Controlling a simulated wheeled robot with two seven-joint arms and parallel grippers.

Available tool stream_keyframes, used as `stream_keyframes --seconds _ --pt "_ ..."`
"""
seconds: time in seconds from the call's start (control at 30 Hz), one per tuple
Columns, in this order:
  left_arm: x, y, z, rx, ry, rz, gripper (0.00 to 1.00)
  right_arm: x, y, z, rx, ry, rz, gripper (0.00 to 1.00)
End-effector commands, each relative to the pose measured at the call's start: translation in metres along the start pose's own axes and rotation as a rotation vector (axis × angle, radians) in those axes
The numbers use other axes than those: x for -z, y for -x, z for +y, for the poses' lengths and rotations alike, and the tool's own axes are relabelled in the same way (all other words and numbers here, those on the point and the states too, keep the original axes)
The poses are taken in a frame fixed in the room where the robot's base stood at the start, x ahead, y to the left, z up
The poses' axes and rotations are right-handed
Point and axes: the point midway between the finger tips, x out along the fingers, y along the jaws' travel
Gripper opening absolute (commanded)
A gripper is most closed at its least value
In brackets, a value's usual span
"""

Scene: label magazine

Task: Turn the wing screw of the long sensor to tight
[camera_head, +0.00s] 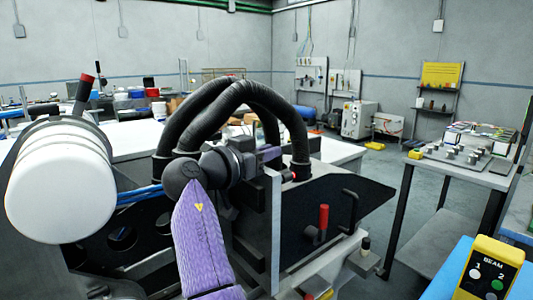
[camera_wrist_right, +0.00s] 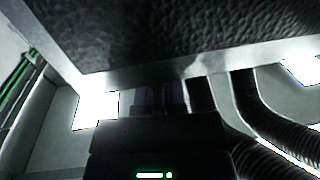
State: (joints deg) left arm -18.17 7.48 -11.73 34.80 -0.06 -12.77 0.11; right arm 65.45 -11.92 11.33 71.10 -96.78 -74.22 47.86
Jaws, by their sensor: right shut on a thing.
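My right gripper (camera_head: 268,154) is at the upright pale plate (camera_head: 273,225) of the machine, with its purple arm coming up from below. In the right wrist view its two dark fingers (camera_wrist_right: 160,95) are close together under the lower edge of a big dark panel (camera_wrist_right: 165,40). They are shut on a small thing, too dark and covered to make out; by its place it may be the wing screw. The long sensor cannot be told apart behind the gripper. A small red-tipped part (camera_head: 290,176) sits just right of the plate. My left gripper is not in view.
Thick black hoses (camera_head: 265,95) arch close behind the right gripper. A white roll (camera_head: 62,185) fills the left. A red handle (camera_head: 323,217) stands on the black side panel. A yellow BEAM box (camera_head: 490,270) with a green button lies at lower right.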

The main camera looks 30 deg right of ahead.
Motion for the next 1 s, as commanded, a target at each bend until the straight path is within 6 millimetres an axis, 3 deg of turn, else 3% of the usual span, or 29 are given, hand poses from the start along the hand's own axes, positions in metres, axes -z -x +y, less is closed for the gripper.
stream_keyframes --seconds 0.07,0.1,0.23,0.57,0.8,1.0 --pt "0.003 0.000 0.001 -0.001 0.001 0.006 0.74 0.001 0.000 0.000 0.000 -0.001 0.001 0.00" --pt "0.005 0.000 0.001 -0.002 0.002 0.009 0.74 0.001 0.000 0.000 0.001 -0.002 0.001 0.22" --pt "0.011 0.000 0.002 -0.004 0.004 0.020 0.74 0.001 0.000 0.000 0.001 -0.001 0.001 0.49" --pt "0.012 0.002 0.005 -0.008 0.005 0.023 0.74 0.008 0.000 0.000 0.001 -0.003 0.001 0.49" --pt "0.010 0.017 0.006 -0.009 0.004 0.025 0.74 0.070 0.000 0.000 0.001 -0.005 0.003 0.49" --pt "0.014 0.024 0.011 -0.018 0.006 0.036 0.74 0.099 0.000 0.000 0.000 -0.002 0.002 0.49"
